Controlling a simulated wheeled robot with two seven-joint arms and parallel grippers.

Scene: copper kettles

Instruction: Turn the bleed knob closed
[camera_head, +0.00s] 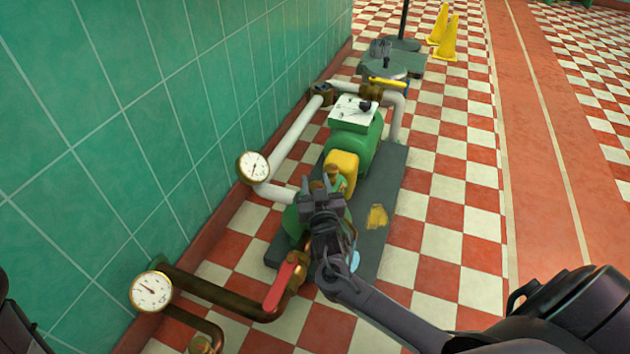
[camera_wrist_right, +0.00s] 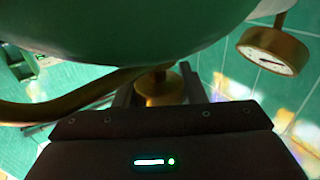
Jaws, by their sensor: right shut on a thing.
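The green pump (camera_head: 352,143) stands on a dark base plate by the tiled wall. My right gripper (camera_head: 318,186) reaches over the near end of the pump. In the right wrist view, the brass bleed knob (camera_wrist_right: 160,86) sits between the two dark fingers, close under the rounded green housing (camera_wrist_right: 130,30). The right gripper (camera_wrist_right: 158,92) is shut on the knob. The housing hides the knob's far part in that view, and my gripper covers much of the spot in the head view. My left gripper is not in view.
A red-handled valve (camera_head: 280,286) is close beside my right wrist on a brown pipe. Two gauges, one upper (camera_head: 253,167) and one lower (camera_head: 151,291), stand near the wall. A yellow cloth-like piece (camera_head: 377,217) lies on the base plate. The checkered floor (camera_head: 450,215) at right is clear.

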